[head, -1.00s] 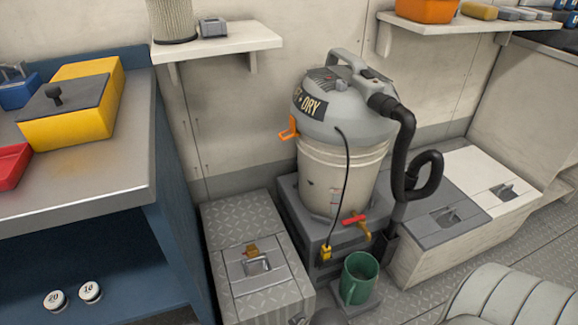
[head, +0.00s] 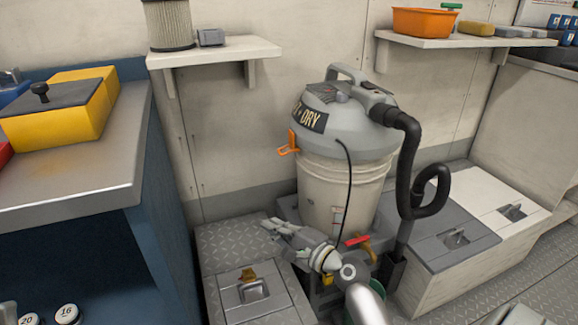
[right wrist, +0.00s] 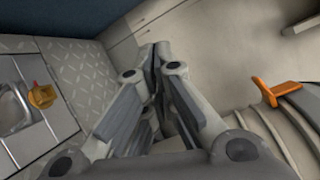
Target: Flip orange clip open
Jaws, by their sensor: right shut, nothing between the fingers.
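The orange clip (head: 288,144) sits on the left side of the wet/dry vacuum (head: 340,190), at the seam between the grey lid and the pale drum. It sticks out to the left. In the right wrist view the clip (right wrist: 276,91) shows at the right, apart from the fingers. My left gripper is not in view.
A diamond-plate locker (head: 245,262) with a brass-coloured latch stands below my right gripper. A black hose (head: 405,165) hangs at the vacuum's right. A blue bench (head: 150,190) stands at the left, and a shelf (head: 215,50) is on the wall above. Bare wall lies left of the clip.

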